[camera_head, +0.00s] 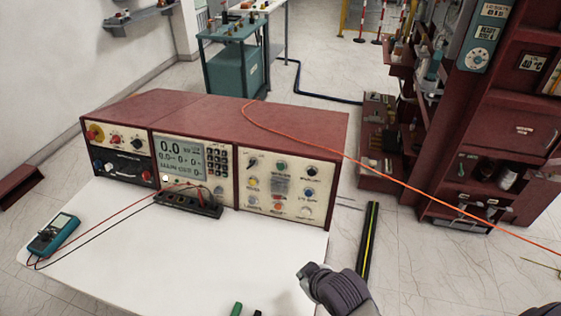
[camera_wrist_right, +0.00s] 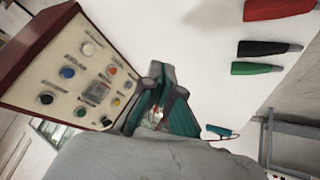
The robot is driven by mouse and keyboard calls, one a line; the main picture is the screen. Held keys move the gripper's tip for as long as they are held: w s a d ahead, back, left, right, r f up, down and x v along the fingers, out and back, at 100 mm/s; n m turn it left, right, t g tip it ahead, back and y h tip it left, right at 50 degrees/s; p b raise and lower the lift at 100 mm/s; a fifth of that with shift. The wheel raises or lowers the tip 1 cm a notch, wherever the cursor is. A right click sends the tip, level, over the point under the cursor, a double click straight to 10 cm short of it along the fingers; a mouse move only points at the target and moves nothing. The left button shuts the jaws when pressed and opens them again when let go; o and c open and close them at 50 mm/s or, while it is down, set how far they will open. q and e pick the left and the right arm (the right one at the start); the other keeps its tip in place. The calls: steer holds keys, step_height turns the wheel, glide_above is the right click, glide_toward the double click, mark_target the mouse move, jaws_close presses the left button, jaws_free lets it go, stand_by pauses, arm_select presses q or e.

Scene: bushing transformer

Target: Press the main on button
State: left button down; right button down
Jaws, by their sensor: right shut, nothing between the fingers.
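The red control console (camera_head: 190,108) stands on a white table. Its right panel (camera_head: 268,206) carries several buttons and knobs, including a green button (camera_head: 282,165), which also shows in the right wrist view (camera_wrist_right: 81,111). The labels are too small to tell which is the main on button. My right gripper (camera_head: 311,272) is low in the head view, in front of the right panel and apart from it. In the wrist view its teal fingers (camera_wrist_right: 159,88) are shut and empty, with the panel to their left. My left gripper is out of view.
A teal multimeter (camera_head: 53,233) lies at the table's left, with leads to a black terminal block (camera_head: 188,202). Red (camera_wrist_right: 280,8), black (camera_wrist_right: 266,48) and green (camera_wrist_right: 256,68) clips lie on the table. An orange cable (camera_head: 390,179) crosses the console's top. A red rack (camera_head: 490,120) stands at right.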

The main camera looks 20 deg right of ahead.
mark_target(281, 166)
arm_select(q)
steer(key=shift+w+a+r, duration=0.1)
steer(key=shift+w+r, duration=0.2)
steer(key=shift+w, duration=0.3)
arm_select(e)
steer(key=w+r+n+t+y, duration=0.1)
steer(key=w+r+n+t, duration=0.2)
steer(key=w, duration=0.8)
steer(key=w+a+r+n+t+y, duration=0.1)
steer(key=w+r+n+t, duration=0.2)
steer(key=w, duration=0.9)
step_height(281, 166, up, 3)
steer(key=shift+a+t+y, duration=0.2)
steer(key=shift+t+y, duration=0.1)
steer(key=shift+t, duration=0.4)
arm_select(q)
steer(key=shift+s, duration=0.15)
arm_select(e)
steer(key=shift+w, duration=0.1)
